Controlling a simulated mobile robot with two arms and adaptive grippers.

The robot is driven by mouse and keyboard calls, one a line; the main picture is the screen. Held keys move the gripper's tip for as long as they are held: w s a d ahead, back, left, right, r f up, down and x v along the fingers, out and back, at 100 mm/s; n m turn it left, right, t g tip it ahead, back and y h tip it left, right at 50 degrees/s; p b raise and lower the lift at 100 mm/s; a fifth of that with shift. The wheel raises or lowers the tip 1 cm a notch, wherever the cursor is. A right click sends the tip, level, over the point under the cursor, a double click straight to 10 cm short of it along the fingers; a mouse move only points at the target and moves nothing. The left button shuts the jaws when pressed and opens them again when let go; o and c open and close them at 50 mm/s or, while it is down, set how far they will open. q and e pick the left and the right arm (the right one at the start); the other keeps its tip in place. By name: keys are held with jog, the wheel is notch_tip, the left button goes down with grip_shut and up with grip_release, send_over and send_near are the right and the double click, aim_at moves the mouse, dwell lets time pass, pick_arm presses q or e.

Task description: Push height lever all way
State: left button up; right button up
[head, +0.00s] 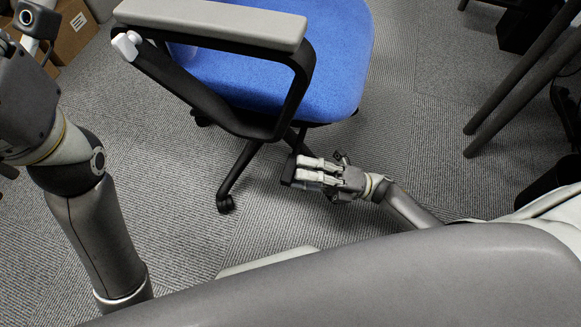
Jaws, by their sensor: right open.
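The blue office chair (320,75) stands on the carpet at the top middle, with a grey-topped armrest (215,22) facing me. A short dark paddle (289,168), apparently the height lever, sticks out below the seat's front right. My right gripper (303,171) is open, with its pale fingers pointing left right at this paddle. I cannot tell whether they touch it. The lever's inner end is hidden under the seat. My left gripper (22,85) is at the far left, partly cut off by the edge, away from the chair; its fingers do not show clearly.
A chair caster (225,204) and leg stand left of my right gripper. Cardboard boxes (72,32) are at the top left. Dark table legs (515,95) stand at the right. Carpet (430,130) between the chair and those legs is clear.

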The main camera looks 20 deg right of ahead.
jog(key=v, duration=0.9)
